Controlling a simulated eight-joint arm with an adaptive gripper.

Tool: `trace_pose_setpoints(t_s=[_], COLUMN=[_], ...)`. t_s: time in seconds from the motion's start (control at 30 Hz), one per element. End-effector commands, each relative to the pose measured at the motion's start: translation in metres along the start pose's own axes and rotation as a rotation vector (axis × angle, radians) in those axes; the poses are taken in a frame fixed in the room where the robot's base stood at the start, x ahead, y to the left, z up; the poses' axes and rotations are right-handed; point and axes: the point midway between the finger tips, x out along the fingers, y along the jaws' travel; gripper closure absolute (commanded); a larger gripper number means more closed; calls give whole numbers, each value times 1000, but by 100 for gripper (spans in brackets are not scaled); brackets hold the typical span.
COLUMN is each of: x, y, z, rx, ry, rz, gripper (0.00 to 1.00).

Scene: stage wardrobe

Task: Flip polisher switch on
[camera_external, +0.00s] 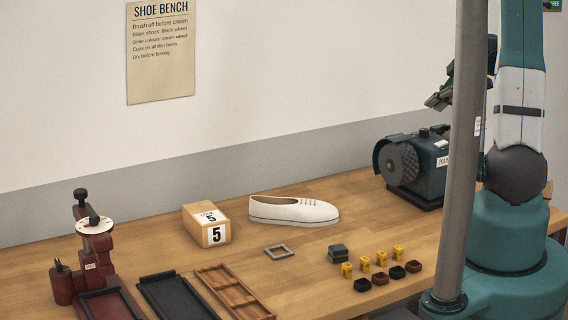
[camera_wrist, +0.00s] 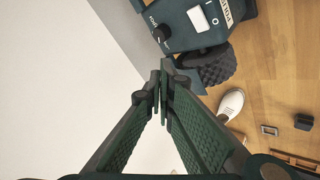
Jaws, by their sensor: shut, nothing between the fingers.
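The polisher (camera_external: 426,165) is a dark teal machine at the back right of the bench, partly hidden by a grey post. Its dark wheel (camera_external: 398,165) faces left. In the wrist view the polisher (camera_wrist: 200,38) is at the top, with a small white label. In the external view my gripper (camera_external: 438,99) is above the polisher.
A white shoe (camera_external: 294,212) and a number 5 box (camera_external: 206,225) stand on the bench (camera_external: 335,184). The grey post (camera_external: 460,150) rises before the polisher.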

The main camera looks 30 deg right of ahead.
Motion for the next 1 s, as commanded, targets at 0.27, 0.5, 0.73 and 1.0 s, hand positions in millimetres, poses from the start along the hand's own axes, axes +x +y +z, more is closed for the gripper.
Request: trace_pose_setpoints(t_s=[0.27,0.5,0.73,1.0], x=[0,1,7,23], y=[1,0,-4,-16], z=[2,3,7,19], rx=[-5,-4,-4,-4], ry=[0,0,0,0], rz=[2,2,2,2], gripper=[100,100,100,100])
